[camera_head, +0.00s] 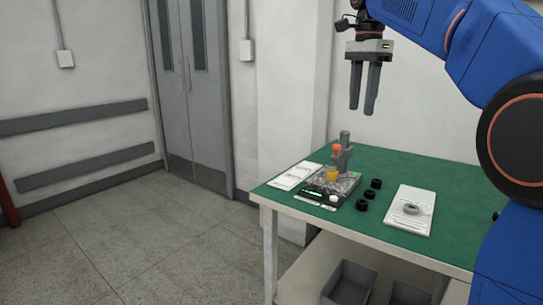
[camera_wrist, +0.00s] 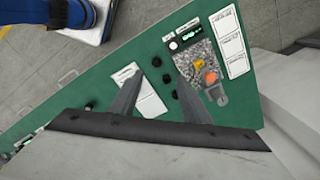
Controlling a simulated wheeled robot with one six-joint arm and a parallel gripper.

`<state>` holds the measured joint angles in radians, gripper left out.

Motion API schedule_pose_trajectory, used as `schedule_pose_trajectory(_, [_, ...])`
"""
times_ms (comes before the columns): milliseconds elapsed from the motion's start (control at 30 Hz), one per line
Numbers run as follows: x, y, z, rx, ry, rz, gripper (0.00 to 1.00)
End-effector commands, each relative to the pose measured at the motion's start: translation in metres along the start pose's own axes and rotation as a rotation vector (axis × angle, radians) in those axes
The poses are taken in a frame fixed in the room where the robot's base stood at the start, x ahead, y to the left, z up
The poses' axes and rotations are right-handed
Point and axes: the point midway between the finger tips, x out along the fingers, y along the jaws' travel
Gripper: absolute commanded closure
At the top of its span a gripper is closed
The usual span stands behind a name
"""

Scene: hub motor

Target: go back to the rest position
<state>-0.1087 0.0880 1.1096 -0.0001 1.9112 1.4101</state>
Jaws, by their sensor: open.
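My gripper (camera_head: 363,112) hangs fingers-down, high above the green-topped table (camera_head: 455,186), at the end of my blue arm. Its two dark fingers stand apart with nothing between them. In the wrist view the two fingers of my gripper (camera_wrist: 155,82) also show spread over the table top (camera_wrist: 135,52), with clear air below them. My gripper touches nothing.
A fixture with grey bits (camera_head: 335,188), an orange knob (camera_head: 337,148) and a grey post stands on the table. Several black cylinders (camera_head: 363,204) lie beside it. A white card (camera_head: 422,222) bears a grey ring (camera_head: 411,209). Grey bins (camera_head: 350,283) sit below. Open floor lies left.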

Motion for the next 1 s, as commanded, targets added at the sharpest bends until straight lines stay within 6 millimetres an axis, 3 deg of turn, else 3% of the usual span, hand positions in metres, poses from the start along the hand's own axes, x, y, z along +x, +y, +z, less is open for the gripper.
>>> schedule_pose_trajectory(267, [0.019,0.034,-0.001,-0.137,0.01,-0.039,0.57])
schedule_pose_trajectory(467, [0.05,0.078,0.0,-0.314,0.033,-0.087,0.57])
schedule_pose_trajectory(767, [0.12,0.153,0.004,-0.601,0.09,-0.155,0.57])
schedule_pose_trajectory(1000, [0.189,0.214,0.011,-0.83,0.155,-0.2,0.57])
